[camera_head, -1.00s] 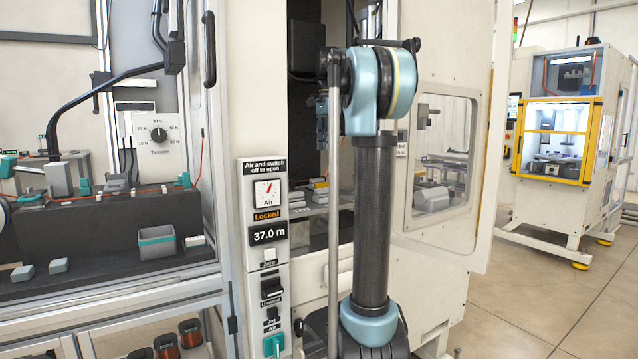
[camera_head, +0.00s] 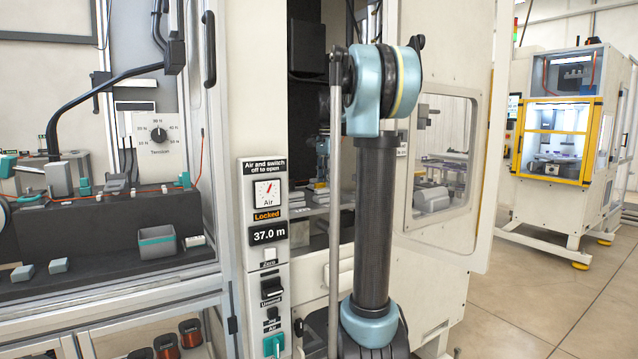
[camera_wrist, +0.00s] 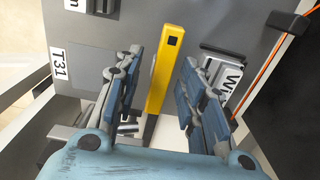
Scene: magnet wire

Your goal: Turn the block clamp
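In the wrist view a yellow bar (camera_wrist: 165,65) with a small dark square near its far end lies between my two fingers; it may be the block clamp's handle, but the frames do not settle this. My gripper (camera_wrist: 158,72) is open, with blue-padded fingers standing apart on either side of the bar. A gap shows at each side; I cannot judge the height between fingertips and bar. In the head view my gripper (camera_head: 322,147) is small, inside the opening of the tall white cabinet, partly hidden by the door frame and my arm. The bar cannot be made out there.
A grey plate (camera_wrist: 110,35) labelled "T31" lies under the bar. An orange wire (camera_wrist: 262,62) runs farther right. The cabinet's front panel (camera_head: 268,215) reads "Locked" and "37.0 m".

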